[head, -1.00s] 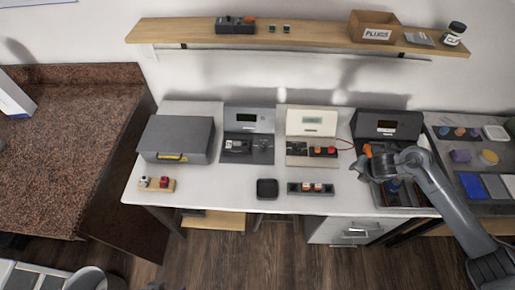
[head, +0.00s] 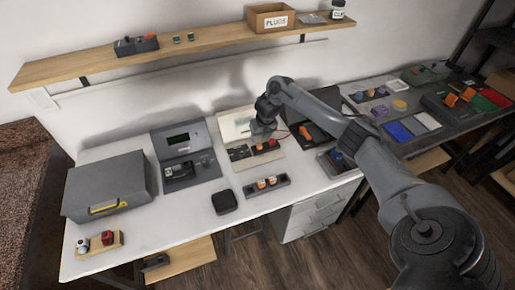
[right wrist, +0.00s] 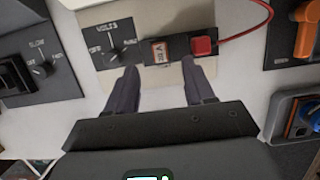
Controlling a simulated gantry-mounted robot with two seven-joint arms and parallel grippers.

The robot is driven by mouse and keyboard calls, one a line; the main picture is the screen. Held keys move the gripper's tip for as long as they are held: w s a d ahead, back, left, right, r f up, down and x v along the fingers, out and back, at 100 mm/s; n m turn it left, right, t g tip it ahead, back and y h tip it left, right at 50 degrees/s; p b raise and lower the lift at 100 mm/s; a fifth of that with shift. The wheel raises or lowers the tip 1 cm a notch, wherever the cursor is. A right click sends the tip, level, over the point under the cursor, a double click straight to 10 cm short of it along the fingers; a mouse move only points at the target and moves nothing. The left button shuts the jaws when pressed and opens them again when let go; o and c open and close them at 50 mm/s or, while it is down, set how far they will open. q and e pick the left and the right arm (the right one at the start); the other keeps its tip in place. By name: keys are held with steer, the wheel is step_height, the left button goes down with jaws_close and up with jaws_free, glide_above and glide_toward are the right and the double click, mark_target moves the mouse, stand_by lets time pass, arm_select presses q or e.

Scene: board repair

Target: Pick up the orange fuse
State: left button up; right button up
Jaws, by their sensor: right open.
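An orange fuse (right wrist: 160,52) with lettering on its face sits in the dark strip of the beige panel in the right wrist view. In the head view it is a small orange block (head: 258,148) just below my right gripper (head: 262,138). My right gripper also shows in the right wrist view (right wrist: 158,75), with its two fingers apart and nothing between them. The fingertips point towards the fuse, one to each side, and seem short of it. My left gripper is out of view.
A red block (right wrist: 201,46) with a red cable (right wrist: 262,22) sits right of the fuse. A knob labelled VOLTS (right wrist: 113,55) is at its left. A grey case (head: 108,186), a dark square box (head: 225,201) and other panels share the white bench.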

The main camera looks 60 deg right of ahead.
mark_target(259, 144)
steer(key=shift+b+x, duration=0.4)
steer(key=shift+x, duration=2.45)
jaws_close()
